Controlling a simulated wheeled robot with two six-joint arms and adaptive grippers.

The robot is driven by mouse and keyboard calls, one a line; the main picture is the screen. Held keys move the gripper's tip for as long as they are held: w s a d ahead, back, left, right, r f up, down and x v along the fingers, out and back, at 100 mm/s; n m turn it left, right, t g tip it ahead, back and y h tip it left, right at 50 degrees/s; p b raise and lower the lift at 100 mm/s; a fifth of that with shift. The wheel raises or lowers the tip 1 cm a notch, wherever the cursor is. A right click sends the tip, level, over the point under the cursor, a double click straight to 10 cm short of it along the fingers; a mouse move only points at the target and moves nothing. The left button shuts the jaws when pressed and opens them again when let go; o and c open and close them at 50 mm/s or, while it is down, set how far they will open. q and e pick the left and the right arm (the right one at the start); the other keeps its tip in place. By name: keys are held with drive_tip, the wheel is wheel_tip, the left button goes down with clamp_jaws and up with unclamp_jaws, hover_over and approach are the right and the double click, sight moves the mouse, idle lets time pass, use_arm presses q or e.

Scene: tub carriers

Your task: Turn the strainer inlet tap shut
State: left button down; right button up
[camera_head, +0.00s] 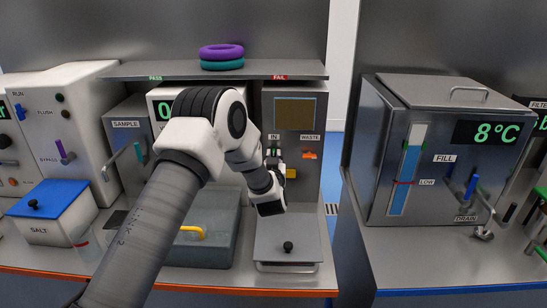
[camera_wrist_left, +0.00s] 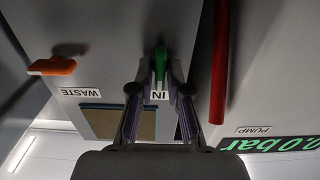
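The strainer (camera_head: 295,187) is a grey cabinet with a small dark window, standing behind the lidded tray. Its inlet tap, marked IN, has a green lever (camera_wrist_left: 160,62), which stands upright in the left wrist view. In the head view the lever is mostly hidden by my gripper. My left gripper (camera_wrist_left: 160,92) is open. My right gripper is not in view.
An orange waste lever (camera_wrist_left: 52,66) lies crosswise beside the inlet; it also shows in the head view (camera_head: 309,155). A grey tray (camera_head: 286,240) with a black knob sits below. A shelf (camera_head: 215,70) hangs above.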

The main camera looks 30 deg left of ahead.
use_arm(q)
drive_tip(key=shift+m, duration=0.3)
drive_tip(key=shift+w+d+f+m+p, duration=0.15)
drive_tip(key=shift+m+p, duration=1.5)
drive_tip(key=shift+m, duration=2.65)
drive_tip(key=shift+d+f+m+p, duration=0.1)
drive_tip(key=shift+m+p, duration=1.55)
drive_tip(key=shift+m, duration=2.65)
drive_tip(key=c, duration=1.2)
unclamp_jaws()
drive_tip(key=shift+a, duration=0.15)
